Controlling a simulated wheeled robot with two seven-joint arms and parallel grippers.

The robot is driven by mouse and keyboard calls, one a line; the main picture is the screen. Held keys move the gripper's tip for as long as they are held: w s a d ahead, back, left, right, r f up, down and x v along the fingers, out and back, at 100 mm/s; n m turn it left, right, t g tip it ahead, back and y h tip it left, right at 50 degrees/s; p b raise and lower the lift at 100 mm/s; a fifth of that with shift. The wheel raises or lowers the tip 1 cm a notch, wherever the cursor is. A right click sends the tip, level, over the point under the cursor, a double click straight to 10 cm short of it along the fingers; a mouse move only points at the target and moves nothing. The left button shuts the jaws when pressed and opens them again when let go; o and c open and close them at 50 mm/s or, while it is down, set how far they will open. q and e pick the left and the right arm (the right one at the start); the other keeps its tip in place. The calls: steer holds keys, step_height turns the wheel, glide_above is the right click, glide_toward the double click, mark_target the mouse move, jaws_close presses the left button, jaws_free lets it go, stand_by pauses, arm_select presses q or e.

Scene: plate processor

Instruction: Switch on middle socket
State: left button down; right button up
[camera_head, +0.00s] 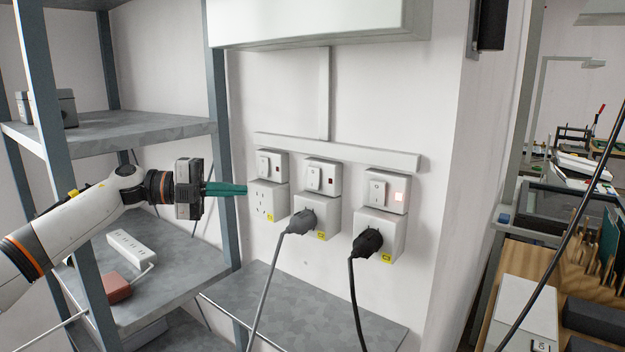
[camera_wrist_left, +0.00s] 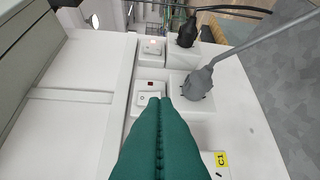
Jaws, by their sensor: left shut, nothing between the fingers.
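Three socket units sit in a row on the white wall. The middle socket (camera_head: 318,205) has a grey plug (camera_head: 301,222) in it. Its rocker switch (camera_head: 314,178) is above, beside a dark red, unlit indicator (camera_head: 331,180). The same switch (camera_wrist_left: 144,98) shows in the left wrist view just beyond my fingertips. My left gripper (camera_head: 243,190) has green fingers, shut and empty, pointing right in front of the left socket (camera_head: 268,203). In the left wrist view, the fingers (camera_wrist_left: 160,102) hide the left switch. I cannot tell their exact distance from the wall.
The right socket (camera_head: 392,231) holds a black plug (camera_head: 368,241); its indicator (camera_head: 399,196) glows. Cables hang below both plugs. A shelf rack (camera_head: 219,130) stands left, close to my arm. A grey shelf (camera_head: 335,318) lies below the sockets. The wall right of them is clear.

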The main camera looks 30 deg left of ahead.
arm_select(q)
steer(key=p, duration=0.7)
glide_toward(317, 187)
steer(key=d, duration=0.4)
steer(key=w, duration=0.2)
steer(key=w+p, duration=0.1)
steer(key=shift+w+d+f+p, duration=0.2)
steer(key=shift+w+p, duration=0.1)
steer(key=shift+w, duration=0.1)
arm_select(e)
step_height(317, 187, up, 9)
steer(key=s, duration=0.1)
steer(key=shift+s+f, duration=0.2)
steer(key=shift+s, duration=0.05)
steer(key=shift+f, duration=0.1)
